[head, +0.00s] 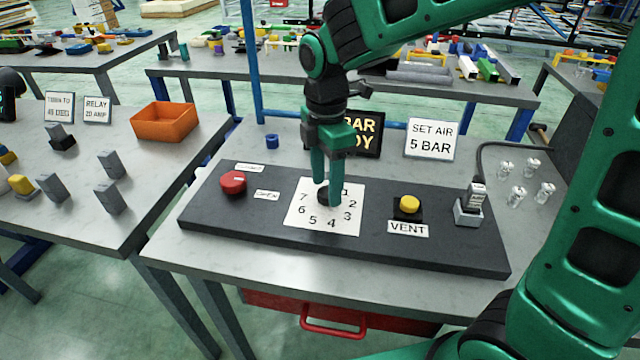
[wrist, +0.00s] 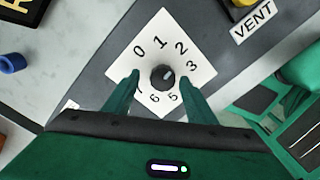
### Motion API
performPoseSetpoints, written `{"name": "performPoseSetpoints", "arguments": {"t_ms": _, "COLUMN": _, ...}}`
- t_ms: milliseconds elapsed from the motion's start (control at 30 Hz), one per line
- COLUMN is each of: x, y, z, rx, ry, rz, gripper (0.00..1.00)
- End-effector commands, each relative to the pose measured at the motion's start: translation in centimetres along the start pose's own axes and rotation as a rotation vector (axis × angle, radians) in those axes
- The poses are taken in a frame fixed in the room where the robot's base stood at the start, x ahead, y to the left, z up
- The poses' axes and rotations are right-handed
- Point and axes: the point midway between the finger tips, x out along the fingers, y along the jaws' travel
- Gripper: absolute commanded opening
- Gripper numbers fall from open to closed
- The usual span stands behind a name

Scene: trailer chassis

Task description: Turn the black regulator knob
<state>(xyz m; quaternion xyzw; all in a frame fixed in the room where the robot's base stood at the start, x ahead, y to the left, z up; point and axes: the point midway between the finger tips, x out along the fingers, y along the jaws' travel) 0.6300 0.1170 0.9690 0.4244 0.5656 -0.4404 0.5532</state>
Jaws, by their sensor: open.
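The black regulator knob (head: 324,196) stands at the middle of a white numbered dial plate (head: 347,226) on the dark panel. In the wrist view the knob (wrist: 161,79) has a small pale mark on its upper right side, pointing roughly between the 2 and the 3. My gripper (head: 327,194) points down over the dial, open, with a finger on each side of the knob. In the wrist view my gripper (wrist: 160,77) shows gaps between both fingers and the knob. In the head view the fingers partly hide the knob.
The panel (head: 270,230) also carries a red knob (head: 233,182) at left, a yellow vent button (head: 409,204) and a grey plug (head: 470,208) with a cable at right. A sign reading "SET AIR 5 BAR" (head: 432,140) stands behind. A blue ring (head: 272,141) lies at the back left.

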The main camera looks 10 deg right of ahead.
Motion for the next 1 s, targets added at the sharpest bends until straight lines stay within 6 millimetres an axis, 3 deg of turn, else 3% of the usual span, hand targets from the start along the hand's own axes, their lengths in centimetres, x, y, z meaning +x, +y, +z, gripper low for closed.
{"name": "performPoseSetpoints", "arguments": {"t_ms": 433, "x": 1.0, "y": 0.0, "z": 0.0, "rx": 0.0, "ry": 0.0, "rz": 0.001, "gripper": 0.51}}
{"name": "performPoseSetpoints", "arguments": {"t_ms": 600, "x": 1.0, "y": 0.1, "z": 0.0, "rx": 0.0, "ry": 0.0, "rz": 0.002, "gripper": 0.1}}
{"name": "performPoseSetpoints", "arguments": {"t_ms": 700, "x": 0.9, "y": 0.1, "z": 0.0, "rx": 0.001, "ry": 0.001, "rz": 0.005, "gripper": 0.1}}
{"name": "performPoseSetpoints", "arguments": {"t_ms": 733, "x": 0.9, "y": 0.5, "z": -1.2, "rx": -0.004, "ry": 0.001, "rz": 0.005, "gripper": 0.1}}
{"name": "performPoseSetpoints", "arguments": {"t_ms": 1000, "x": 0.8, "y": 0.4, "z": -0.1, "rx": 0.042, "ry": 0.002, "rz": 0.011, "gripper": 0.1}}
